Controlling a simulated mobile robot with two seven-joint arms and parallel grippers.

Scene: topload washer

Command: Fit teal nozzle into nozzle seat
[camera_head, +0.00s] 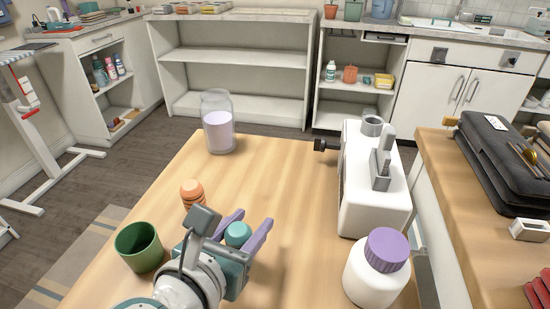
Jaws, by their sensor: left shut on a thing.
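My left gripper (254,219) is over the near part of the wooden table, its two purple fingers pointing away from me. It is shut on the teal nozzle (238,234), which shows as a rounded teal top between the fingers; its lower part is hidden. A white machine (372,205) stands to the right of the gripper, apart from it. The machine has a grey ring (372,125) on top at the back and a dark knob-like part (320,145) on its left side. I cannot tell which part is the nozzle seat. My right gripper is not in view.
A green cup (139,247) and an orange ribbed piece (192,192) stand left of the gripper. A clear jar (218,122) stands at the far left edge. A white bottle with purple lid (378,268) is at right. The table's middle is clear.

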